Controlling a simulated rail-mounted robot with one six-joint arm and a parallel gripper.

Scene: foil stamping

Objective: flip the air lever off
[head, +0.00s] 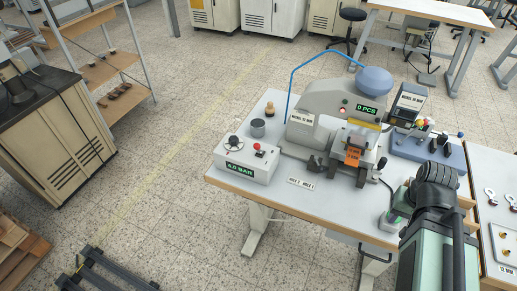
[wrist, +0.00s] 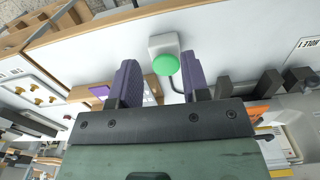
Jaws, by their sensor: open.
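The white air box (head: 233,165) stands at the front left of the press table and reads 4.0 BAR. On its top are a small red-topped control (head: 259,150) and a round black-and-white fitting (head: 234,142). I cannot tell which is the air lever or how it is set. My gripper (wrist: 161,72) is open and empty, its two purple-grey fingers apart. It is at the table's right side, far from the air box. Between the fingers, beyond them, shows a green push button (wrist: 166,64) on a white base. In the head view my arm hides the gripper.
The stamping press (head: 330,108), with a 0 PCS display and a blue hose, stands behind the air box. A metal cup (head: 258,128) and a wooden-handled stamp (head: 270,110) stand near it. A blue-based device (head: 430,150) is at the right.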

